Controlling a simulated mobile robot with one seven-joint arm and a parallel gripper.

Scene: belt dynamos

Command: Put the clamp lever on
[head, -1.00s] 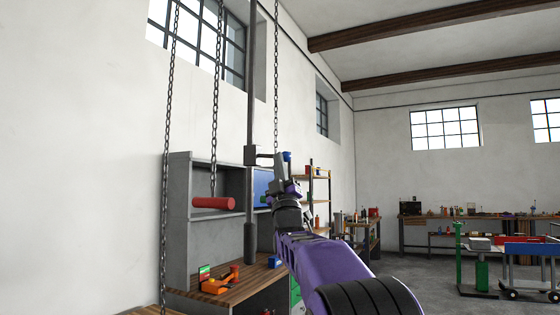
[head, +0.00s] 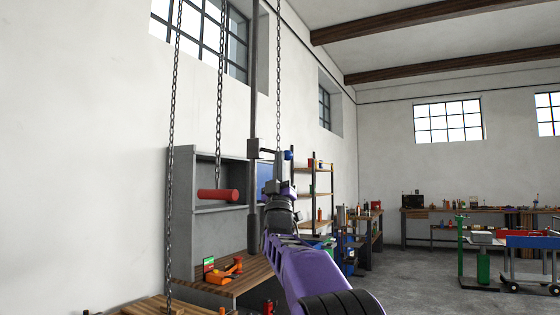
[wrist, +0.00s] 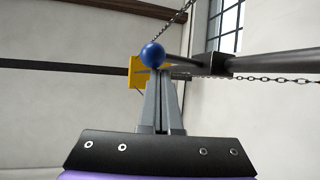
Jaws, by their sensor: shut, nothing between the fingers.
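The clamp lever seems to be the short dark arm with a blue ball knob (head: 289,155), reaching right from a dark clamp block (head: 253,149) on a hanging vertical rod (head: 254,80). My gripper (head: 275,183) is just below the lever, close to the rod, with its fingers pointing up. In the wrist view the blue ball knob (wrist: 153,55) appears at the tips of my gripper (wrist: 157,82). The two grey fingers are together, with nothing between them. I cannot tell whether they touch the knob. The lever's exact angle is unclear.
Hanging chains (head: 172,130) flank the rod, one with a red cylinder (head: 218,195). Below stands a wooden workbench (head: 235,278) with an orange tool (head: 224,271) and a grey cabinet (head: 183,165). A yellow part (wrist: 135,72) shows behind the knob. Free floor lies to the right.

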